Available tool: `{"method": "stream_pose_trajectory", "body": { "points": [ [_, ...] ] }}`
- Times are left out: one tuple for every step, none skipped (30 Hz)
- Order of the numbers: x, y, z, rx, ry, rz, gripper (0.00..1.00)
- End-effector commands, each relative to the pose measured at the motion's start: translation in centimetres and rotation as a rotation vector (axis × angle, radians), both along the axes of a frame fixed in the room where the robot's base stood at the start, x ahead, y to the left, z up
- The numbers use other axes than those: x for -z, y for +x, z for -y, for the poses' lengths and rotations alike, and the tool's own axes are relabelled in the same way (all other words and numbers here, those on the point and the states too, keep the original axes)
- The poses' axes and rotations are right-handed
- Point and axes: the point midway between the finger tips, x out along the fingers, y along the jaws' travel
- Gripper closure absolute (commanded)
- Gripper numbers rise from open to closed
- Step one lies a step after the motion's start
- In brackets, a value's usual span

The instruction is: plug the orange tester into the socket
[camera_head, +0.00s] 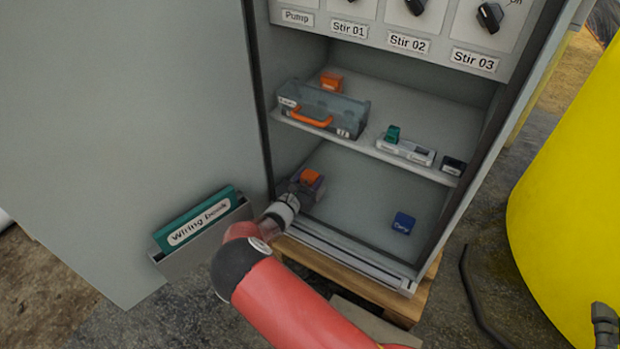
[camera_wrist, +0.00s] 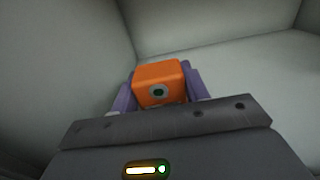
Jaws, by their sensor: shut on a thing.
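My gripper (camera_wrist: 155,88) is shut on an orange block (camera_wrist: 160,84), which I take to be the orange tester. Its purple fingers stand on both sides of the block. The block has a round dark green spot on the face towards the wrist camera. In the head view, the orange block (camera_head: 310,177) is low in the cabinet's bottom compartment, near the left wall, with my gripper (camera_head: 306,186) around it. I cannot tell whether the block touches the cabinet floor. I cannot make out the socket for certain in either view.
The shelf (camera_head: 360,146) above holds a clear case (camera_head: 325,106) with an orange handle, another orange block (camera_head: 331,81), a pale unit (camera_head: 406,151) with a green block (camera_head: 392,134), and a dark block (camera_head: 453,165). A blue block (camera_head: 404,223) lies at the bottom right. The open door (camera_head: 130,120) is left.

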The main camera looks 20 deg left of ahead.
Motion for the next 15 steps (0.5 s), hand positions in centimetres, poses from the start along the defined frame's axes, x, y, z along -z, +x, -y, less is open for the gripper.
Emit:
{"method": "stream_pose_trajectory", "body": {
  "points": [
    [0.26, 0.02, 0.01, 0.0, 0.0, 0.0, 0.8],
    [0.33, 0.02, 0.01, 0.0, 0.0, 0.0, 0.8],
    [0.39, 0.02, 0.0, 0.0, 0.0, 0.001, 0.8],
    [0.4, 0.02, 0.0, 0.0, 0.0, 0.001, 0.8],
    [0.38, 0.02, 0.0, 0.0, 0.0, 0.001, 0.8],
    [0.36, 0.01, 0.0, 0.0, 0.0, 0.001, 0.8],
    [0.34, 0.01, 0.0, 0.0, 0.0, 0.001, 0.8],
    [0.34, 0.02, 0.0, 0.0, 0.0, 0.001, 0.8],
    [0.34, 0.02, 0.0, 0.0, 0.0, 0.001, 0.8],
    [0.34, 0.01, 0.0, 0.0, 0.0, 0.001, 0.52],
    [0.34, 0.01, 0.0, 0.0, 0.0, 0.001, 0.48],
    [0.34, 0.01, 0.0, 0.0, 0.0, 0.001, 0.43],
    [0.34, 0.01, 0.0, 0.0, 0.0, 0.001, 0.39],
    [0.34, 0.01, 0.0, 0.0, 0.0, 0.001, 0.35],
    [0.35, 0.01, 0.01, 0.0, 0.0, 0.0, 0.3]
  ]
}}
